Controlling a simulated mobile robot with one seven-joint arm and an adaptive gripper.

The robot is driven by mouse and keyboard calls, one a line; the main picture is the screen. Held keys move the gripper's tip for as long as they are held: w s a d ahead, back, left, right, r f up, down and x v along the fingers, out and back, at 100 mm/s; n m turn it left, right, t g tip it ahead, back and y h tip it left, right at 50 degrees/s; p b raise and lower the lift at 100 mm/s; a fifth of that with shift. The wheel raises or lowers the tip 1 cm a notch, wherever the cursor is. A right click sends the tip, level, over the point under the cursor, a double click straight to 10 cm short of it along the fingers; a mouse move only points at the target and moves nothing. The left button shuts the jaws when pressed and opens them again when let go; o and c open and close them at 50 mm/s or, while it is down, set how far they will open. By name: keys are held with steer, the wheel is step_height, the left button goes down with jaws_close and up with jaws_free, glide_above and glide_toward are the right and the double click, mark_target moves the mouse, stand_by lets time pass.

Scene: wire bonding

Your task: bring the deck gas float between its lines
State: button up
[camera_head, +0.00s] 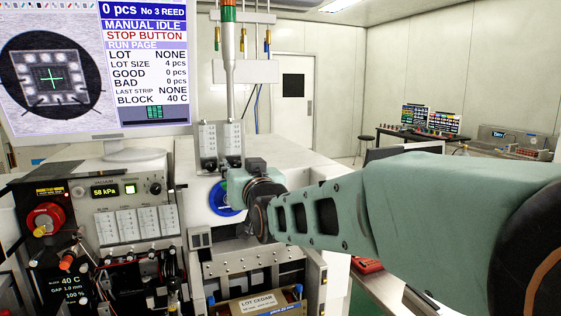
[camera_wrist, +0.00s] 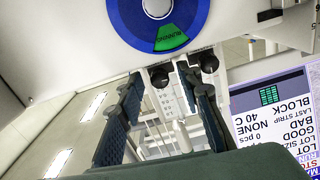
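Two clear-faced scale gauges, which look like the deck gas meters, stand side by side on the machine top in the head view: the left gauge (camera_head: 208,138) and the right gauge (camera_head: 232,137). Each has a black knob at its foot. The float and its lines are too small to make out. In the wrist view the left black knob (camera_wrist: 159,76) and right black knob (camera_wrist: 208,62) show beyond my fingers, with the scales tilted. My gripper (camera_wrist: 160,84) is open, its fingers apart with nothing held. In the head view my gripper (camera_head: 236,187) is just below the gauges, partly hidden by my wrist.
A blue disc (camera_head: 222,198) on the machine front sits close to my gripper; its green RUNNING label (camera_wrist: 172,39) shows in the wrist view. A monitor (camera_head: 95,70) stands at left above a vacuum panel (camera_head: 127,190). A lamp pole (camera_head: 229,60) rises behind the gauges.

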jaws_close()
steer(key=shift+r+n+b, duration=0.1)
steer(key=shift+n+b, duration=0.45)
steer(key=shift+n, duration=0.25)
jaws_free()
steer(key=shift+m, duration=0.3)
